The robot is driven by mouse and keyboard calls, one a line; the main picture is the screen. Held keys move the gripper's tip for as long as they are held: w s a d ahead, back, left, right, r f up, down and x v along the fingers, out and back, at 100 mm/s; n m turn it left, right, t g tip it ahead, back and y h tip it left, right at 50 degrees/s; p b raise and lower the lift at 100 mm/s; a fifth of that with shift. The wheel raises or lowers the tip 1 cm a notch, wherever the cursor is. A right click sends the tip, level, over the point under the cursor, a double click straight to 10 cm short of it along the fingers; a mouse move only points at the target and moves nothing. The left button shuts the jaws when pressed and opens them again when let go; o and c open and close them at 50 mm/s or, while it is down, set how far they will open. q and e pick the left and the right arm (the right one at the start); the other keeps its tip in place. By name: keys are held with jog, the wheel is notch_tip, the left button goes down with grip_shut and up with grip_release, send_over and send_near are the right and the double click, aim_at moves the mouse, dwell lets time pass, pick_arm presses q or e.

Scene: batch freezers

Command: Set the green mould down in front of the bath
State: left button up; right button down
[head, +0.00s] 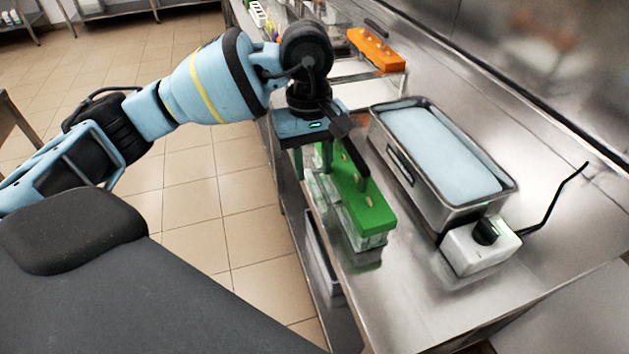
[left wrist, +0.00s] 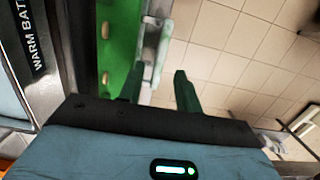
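The green mould (head: 372,207) has a green top with pale sticks, a black handle bar and clear cups below. It stands on the steel counter near its front edge, in front of the bath (head: 424,197), a steel tub of pale blue liquid. My left gripper (head: 314,170) is at the mould's far end, fingers pointing down. In the left wrist view the mould's green top (left wrist: 118,45) lies left of the fingers (left wrist: 160,82). They are open with a clear gap, and the handle is not between them. My right gripper is not in view.
A white control box (head: 478,248) with a black knob and cable stands at the bath's near end. An orange mould (head: 376,50) stands farther along the counter. The near counter (head: 400,300) is clear. Tiled floor lies left of the counter edge.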

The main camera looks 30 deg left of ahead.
pick_arm(q)
jog(key=r, duration=0.5)
jog(key=shift+w+a+r, duration=0.2)
jog(key=shift+a+r, duration=0.05)
jog(key=shift+r, duration=0.15)
